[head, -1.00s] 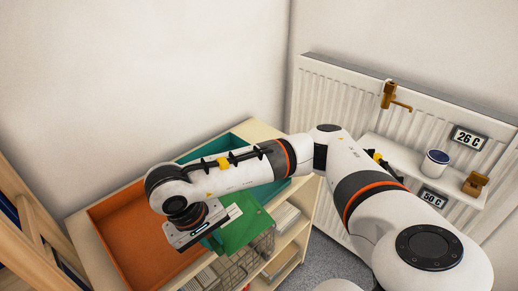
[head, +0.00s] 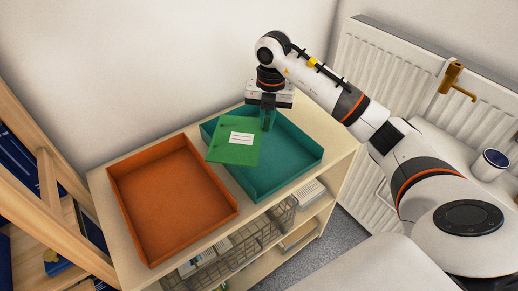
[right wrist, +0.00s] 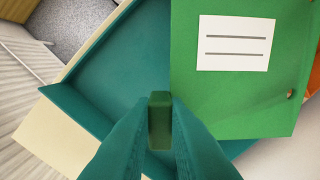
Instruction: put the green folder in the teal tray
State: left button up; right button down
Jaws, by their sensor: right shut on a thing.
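The green folder (head: 232,150), with a white label, is over the left part of the teal tray (head: 290,172) and overlaps its left wall. It fills the right of the right wrist view (right wrist: 240,90). My right gripper (head: 268,120) is shut on a small dark green grip at the folder's edge, which shows between the teal fingertips (right wrist: 160,120). I cannot tell whether the folder touches the tray or hangs just above it. The right half of the tray is bare. My left gripper is not in view.
An empty orange tray (head: 175,200) stands left of the teal tray on the light wooden shelf unit. A wire basket (head: 245,240) sits below. A radiator (head: 395,80) and a white ledge with a cup (head: 490,165) are at the right. A wooden rack is at the left.

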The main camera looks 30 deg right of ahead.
jog(key=d+m, duration=0.4)
jog(key=m, duration=0.5)
send_over(277, 149)
notch_tip(277, 149, down, 7)
jog(key=shift+d+r, duration=0.1)
jog(key=shift+r, duration=0.05)
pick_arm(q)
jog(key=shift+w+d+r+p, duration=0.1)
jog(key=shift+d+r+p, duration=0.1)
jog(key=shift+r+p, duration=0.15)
pick_arm(e)
jog(key=shift+f, duration=2.05)
jog(key=c, duration=1.4)
grip_release()
jog(key=shift+f, duration=0.1)
